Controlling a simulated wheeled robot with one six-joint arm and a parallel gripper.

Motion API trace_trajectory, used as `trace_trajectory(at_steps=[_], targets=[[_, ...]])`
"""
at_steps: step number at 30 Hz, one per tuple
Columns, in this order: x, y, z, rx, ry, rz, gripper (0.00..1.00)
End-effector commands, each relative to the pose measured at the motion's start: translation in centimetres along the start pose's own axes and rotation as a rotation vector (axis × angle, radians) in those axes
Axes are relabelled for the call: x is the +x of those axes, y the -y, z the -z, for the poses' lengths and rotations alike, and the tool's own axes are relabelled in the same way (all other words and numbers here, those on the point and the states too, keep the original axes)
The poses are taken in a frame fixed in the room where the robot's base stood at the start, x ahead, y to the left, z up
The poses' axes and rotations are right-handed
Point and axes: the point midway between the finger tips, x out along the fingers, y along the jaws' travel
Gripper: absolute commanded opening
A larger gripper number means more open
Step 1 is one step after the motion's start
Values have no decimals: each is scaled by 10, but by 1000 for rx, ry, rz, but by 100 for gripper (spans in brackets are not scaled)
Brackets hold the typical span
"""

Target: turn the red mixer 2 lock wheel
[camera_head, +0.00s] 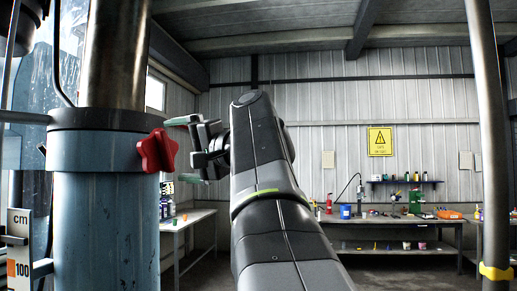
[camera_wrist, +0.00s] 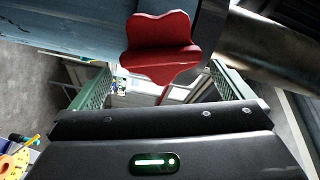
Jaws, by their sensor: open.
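The red lock wheel (camera_head: 157,151) is a lobed, star-shaped knob on the right side of the blue column's collar (camera_head: 85,148). My gripper (camera_head: 176,150) is just to the right of the wheel in the head view, with its fingers pointing toward the column. In the wrist view the red wheel (camera_wrist: 160,47) shows at the top middle, ahead of the gripper. The green-padded fingers (camera_wrist: 160,88) stand wide apart, one on each side of the wheel. The gripper is open and holds nothing. Whether a finger touches the wheel I cannot tell.
The blue column (camera_head: 105,225) with its steel shaft (camera_head: 118,55) fills the left. A measuring scale (camera_head: 18,250) stands at far left. A steel pole (camera_head: 488,130) is at right. Workbenches (camera_head: 395,219) with bottles and tools stand at the back wall.

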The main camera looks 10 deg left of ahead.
Motion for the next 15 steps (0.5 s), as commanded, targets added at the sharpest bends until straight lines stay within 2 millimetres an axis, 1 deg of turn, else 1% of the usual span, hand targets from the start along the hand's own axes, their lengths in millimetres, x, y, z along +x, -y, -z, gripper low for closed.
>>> trace_trajectory(at_steps=[1, 7, 10, 15], targets=[[8, 2, 0, 2, 5, 0, 100], [33, 1, 0, 2, 4, -1, 100], [42, 1, 0, 1, 3, -1, 100], [49, 0, 0, 1, 1, 0, 100]])
